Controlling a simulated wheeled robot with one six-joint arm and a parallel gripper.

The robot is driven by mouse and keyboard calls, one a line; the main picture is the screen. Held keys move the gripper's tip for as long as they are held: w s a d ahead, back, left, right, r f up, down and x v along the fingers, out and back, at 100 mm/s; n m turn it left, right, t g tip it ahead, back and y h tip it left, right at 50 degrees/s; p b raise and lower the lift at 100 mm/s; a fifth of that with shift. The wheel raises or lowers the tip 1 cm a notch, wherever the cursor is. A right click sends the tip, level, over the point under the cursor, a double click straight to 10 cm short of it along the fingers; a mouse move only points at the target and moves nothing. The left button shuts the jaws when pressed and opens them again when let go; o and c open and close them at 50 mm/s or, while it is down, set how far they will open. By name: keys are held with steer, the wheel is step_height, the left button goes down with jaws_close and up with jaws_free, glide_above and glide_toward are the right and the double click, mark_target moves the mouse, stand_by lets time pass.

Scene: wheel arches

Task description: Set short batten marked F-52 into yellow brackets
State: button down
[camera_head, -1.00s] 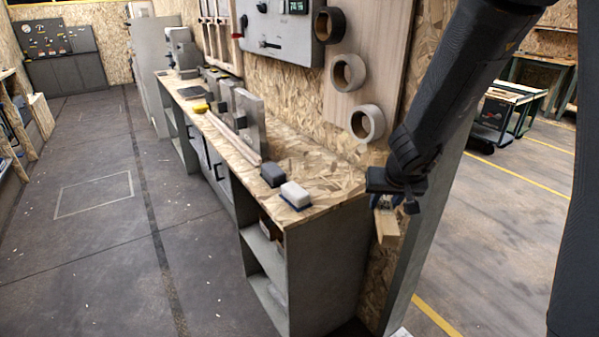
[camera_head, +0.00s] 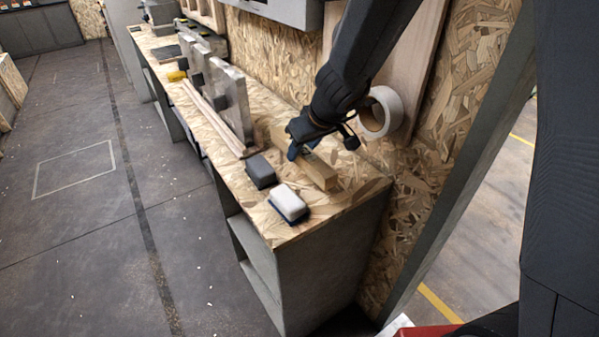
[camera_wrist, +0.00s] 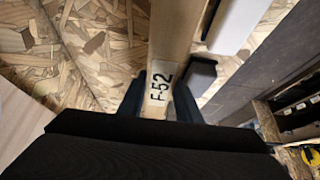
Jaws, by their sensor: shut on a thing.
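The short wooden batten (camera_head: 321,173) lies above or on the chipboard worktop, close to its near end. In the wrist view the batten (camera_wrist: 178,35) carries the black mark F-52 and runs up out of the picture. My gripper (camera_wrist: 160,96) is shut on the marked part, one dark finger on each side. In the head view my gripper (camera_head: 303,148) hides part of the batten. I cannot tell whether the batten touches the worktop. No yellow brackets can be made out for sure.
A white-topped block (camera_head: 288,204) and a dark grey block (camera_head: 260,171) stand left of the batten. Grey upright plates (camera_head: 232,100), long thin strips (camera_head: 207,110) and a small yellow item (camera_head: 177,75) are farther back. A pale roll (camera_head: 380,112) is on the wall behind.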

mark_target(301, 179)
steer(key=shift+f+b, duration=2.05)
steer(key=shift+f, duration=1)
steer(key=shift+f, duration=0.2)
steer(key=c, duration=1.3)
jaws_free()
steer(key=shift+r, duration=0.15)
